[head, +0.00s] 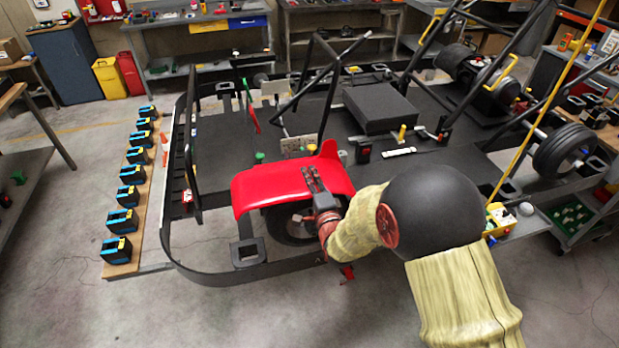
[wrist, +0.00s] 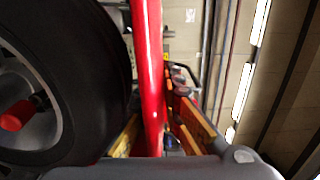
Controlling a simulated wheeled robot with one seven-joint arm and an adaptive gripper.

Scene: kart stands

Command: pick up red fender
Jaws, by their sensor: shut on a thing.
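The red fender (head: 262,186) curves over the front wheel (head: 285,226) of the kart in the head view. My gripper (head: 313,180) is at the fender's right part, with its fingers on the near edge. In the wrist view the fender (wrist: 148,60) shows edge-on as an upright red strip. My gripper's orange fingers (wrist: 158,125) lie on both sides of this strip, shut on it. The fender sits close above the wheel; whether it touches its mount is hidden.
The black kart frame (head: 215,275) surrounds the wheel, with upright bars behind. A wooden board (head: 125,225) with several black-and-blue items stands at left. A yellow pole (head: 548,100) rises at right. The concrete floor in front is mostly clear.

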